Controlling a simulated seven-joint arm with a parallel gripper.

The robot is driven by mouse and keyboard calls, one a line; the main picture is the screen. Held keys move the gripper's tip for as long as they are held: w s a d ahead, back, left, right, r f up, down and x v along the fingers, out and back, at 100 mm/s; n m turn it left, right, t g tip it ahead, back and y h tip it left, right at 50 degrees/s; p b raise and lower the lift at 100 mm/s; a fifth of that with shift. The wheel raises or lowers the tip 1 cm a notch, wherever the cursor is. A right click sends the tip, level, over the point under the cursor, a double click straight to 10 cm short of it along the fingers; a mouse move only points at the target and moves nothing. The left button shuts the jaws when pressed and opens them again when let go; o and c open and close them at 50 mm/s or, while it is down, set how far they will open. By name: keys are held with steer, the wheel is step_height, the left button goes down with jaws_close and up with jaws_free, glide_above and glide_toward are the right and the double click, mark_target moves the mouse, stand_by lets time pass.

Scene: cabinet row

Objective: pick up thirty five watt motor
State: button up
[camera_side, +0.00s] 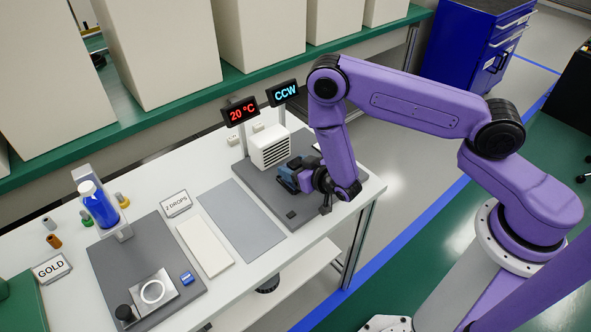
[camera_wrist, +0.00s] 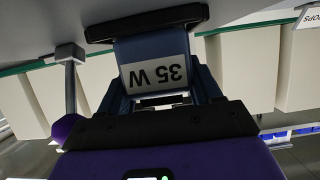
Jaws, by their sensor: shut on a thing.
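The thirty five watt motor is a blue block (camera_side: 286,180) on the right side of the white bench, in front of the white vented box. In the wrist view the motor (camera_wrist: 150,47) is close up, with a white "35 W" label upside down. My gripper (camera_side: 300,175) reaches it from the right, and its jaws are shut on the motor. In the wrist view the dark fingers (camera_wrist: 158,84) lie along both sides of it. The motor looks low over the grey mat; I cannot tell whether it touches the mat. My gripper and wrist partly hide it in the side view.
The grey mat (camera_side: 325,195) carries the white vented box (camera_side: 270,148), close behind the motor. Two displays on posts, "20 °C" (camera_side: 241,111) and "CCW" (camera_side: 285,93), stand behind. A bare grey mat (camera_side: 240,220) lies left. A blue bottle (camera_side: 97,205) stands far left.

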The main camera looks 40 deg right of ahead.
mark_target(295, 162)
steer(key=shift+r, duration=0.45)
step_height(295, 162, up, 2)
steer(key=shift+r, duration=0.1)
steer(key=s+d+r, duration=0.3)
steer(key=s+r, duration=0.7)
steer(key=s, duration=0.3)
steer(key=shift+s, duration=0.3)
